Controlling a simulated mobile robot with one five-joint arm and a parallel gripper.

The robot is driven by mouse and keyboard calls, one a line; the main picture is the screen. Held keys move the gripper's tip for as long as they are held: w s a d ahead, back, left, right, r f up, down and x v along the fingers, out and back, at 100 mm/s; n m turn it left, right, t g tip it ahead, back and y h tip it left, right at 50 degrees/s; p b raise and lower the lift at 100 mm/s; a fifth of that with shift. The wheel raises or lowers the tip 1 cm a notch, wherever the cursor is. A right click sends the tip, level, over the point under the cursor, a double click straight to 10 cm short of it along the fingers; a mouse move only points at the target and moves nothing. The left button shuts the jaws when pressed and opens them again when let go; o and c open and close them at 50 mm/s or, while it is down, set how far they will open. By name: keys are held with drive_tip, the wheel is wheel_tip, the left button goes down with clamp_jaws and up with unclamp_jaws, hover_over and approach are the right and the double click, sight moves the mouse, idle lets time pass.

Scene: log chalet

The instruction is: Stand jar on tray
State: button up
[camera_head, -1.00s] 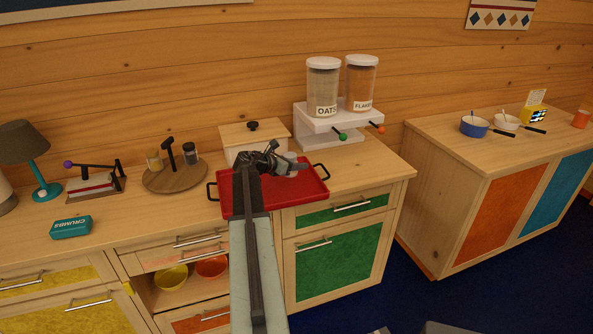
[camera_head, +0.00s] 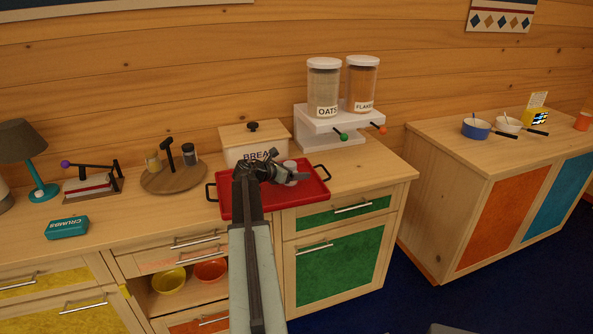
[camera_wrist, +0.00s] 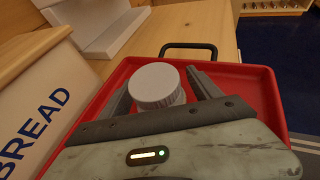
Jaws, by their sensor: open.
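The red tray (camera_head: 307,192) lies on the counter, with black handles at its ends. The jar (camera_head: 291,167) is over the tray and looks upright; only its upper part shows past my gripper (camera_head: 280,172). In the wrist view the jar's ridged pale lid (camera_wrist: 157,84) sits between the two fingers of my gripper (camera_wrist: 160,90). The fingers are open, one on each side of the lid, with a narrow gap visible at the right finger. The jar's base is hidden, so its contact with the tray (camera_wrist: 255,92) cannot be seen.
A bread box (camera_head: 253,138) stands close behind the tray. A white dispenser stand (camera_head: 340,125) with two canisters is behind right. A round wooden turntable (camera_head: 174,178) with small jars is to the left. The tray's right part is clear.

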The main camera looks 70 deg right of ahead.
drive_tip(key=p+v, duration=0.4)
drive_tip(key=v, duration=0.7)
drive_tip(key=shift+r, duration=0.1)
drive_tip(key=shift+w+a, duration=0.25)
drive_tip(key=shift+a, duration=0.05)
